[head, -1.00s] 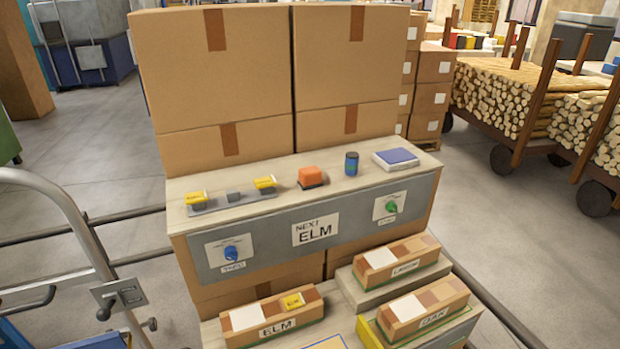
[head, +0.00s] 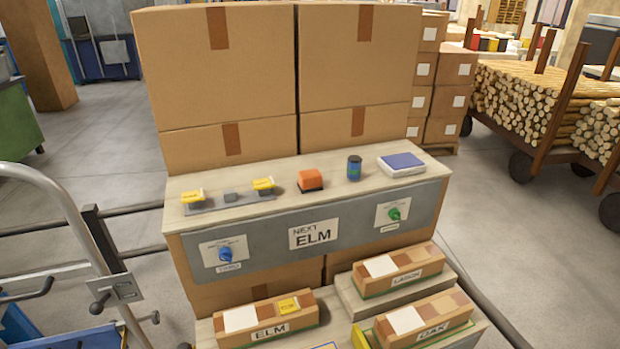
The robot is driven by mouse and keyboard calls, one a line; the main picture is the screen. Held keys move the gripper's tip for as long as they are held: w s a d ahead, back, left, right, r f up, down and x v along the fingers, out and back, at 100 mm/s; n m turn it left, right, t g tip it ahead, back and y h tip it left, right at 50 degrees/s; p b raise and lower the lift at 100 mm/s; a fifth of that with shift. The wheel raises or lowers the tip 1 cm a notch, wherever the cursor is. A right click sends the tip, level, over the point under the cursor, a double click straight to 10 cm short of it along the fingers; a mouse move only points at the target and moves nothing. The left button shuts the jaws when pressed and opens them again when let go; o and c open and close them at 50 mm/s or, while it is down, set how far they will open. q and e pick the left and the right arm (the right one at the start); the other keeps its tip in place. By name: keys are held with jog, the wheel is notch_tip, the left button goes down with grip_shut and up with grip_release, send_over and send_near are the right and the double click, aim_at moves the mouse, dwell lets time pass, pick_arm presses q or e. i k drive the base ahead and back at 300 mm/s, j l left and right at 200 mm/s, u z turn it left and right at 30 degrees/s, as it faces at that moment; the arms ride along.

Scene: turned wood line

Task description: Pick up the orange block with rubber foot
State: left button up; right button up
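The orange block (head: 310,178) with a dark base under it sits upright on the pale wooden top of the workbench (head: 225,180). It stands between a yellow-topped piece (head: 263,185) on its left and a dark blue-green cylinder (head: 354,168) on its right, apart from both. Neither of my grippers shows in the head view.
A blue-topped scale-like box (head: 401,163) stands at the bench's right end. A grey plate with another yellow piece (head: 192,198) lies at the left. Tall cardboard boxes (head: 215,75) rise behind. Lower front shelves hold labelled ELM (head: 268,316), LARCH and OAK boxes. A metal handrail (head: 75,220) stands left.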

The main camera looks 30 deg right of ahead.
aim_at(309, 180)
jog(key=l+u, duration=0.15)
jog(key=l, duration=0.25)
jog(key=k+l+u, duration=0.15)
jog(key=l, duration=0.25)
jog(key=l+u, duration=0.15)
jog(key=l, duration=0.25)
jog(key=k+l+u, duration=0.15)
jog(key=l, duration=0.25)
